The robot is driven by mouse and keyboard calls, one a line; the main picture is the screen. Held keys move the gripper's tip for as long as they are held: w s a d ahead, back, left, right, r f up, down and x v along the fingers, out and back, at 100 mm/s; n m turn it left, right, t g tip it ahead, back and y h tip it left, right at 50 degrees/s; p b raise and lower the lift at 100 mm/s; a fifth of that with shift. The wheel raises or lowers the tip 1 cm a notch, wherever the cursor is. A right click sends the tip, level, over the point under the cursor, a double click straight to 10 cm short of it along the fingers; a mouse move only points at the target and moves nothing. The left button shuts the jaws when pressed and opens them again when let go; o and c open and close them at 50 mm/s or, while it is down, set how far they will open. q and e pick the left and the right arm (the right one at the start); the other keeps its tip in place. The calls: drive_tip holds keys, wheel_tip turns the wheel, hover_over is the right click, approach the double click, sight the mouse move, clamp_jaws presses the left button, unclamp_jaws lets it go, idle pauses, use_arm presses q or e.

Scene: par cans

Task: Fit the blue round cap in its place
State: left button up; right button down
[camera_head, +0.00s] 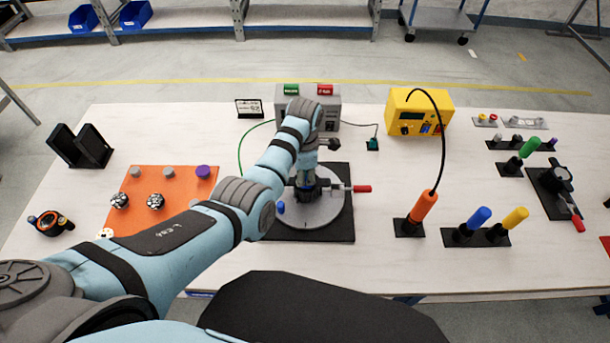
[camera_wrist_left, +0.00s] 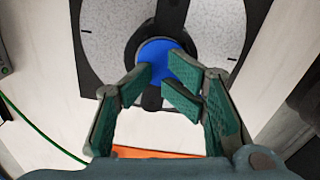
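The blue round cap (camera_wrist_left: 158,50) shows as a flat blue disc in the left wrist view, at the black centre of a round grey plate (camera_wrist_left: 217,30). My left gripper (camera_wrist_left: 160,82) is partly open just in front of it, its green-padded fingertips overlapping the disc's near edge. A gap shows between the fingers, with nothing clearly held. I cannot tell whether they touch the cap or whether it is fully seated. In the head view my left arm reaches over the grey plate (camera_head: 327,212), and its gripper (camera_head: 306,187) is hard to make out at the centre. My right gripper is not in view.
A red-handled clamp (camera_head: 361,189) sticks out at the plate's right. An orange board (camera_head: 145,217) with knobs lies left. A grey box (camera_head: 328,112) and a yellow device (camera_head: 416,113) stand behind. Orange, blue and yellow handles stand right.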

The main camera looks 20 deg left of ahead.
use_arm(q)
drive_tip(key=shift+s, duration=0.15)
drive_tip(key=shift+r, duration=0.35)
wheel_tip(320, 180, up, 6)
drive_tip(key=shift+r, duration=0.5)
drive_tip(key=shift+f, duration=0.1)
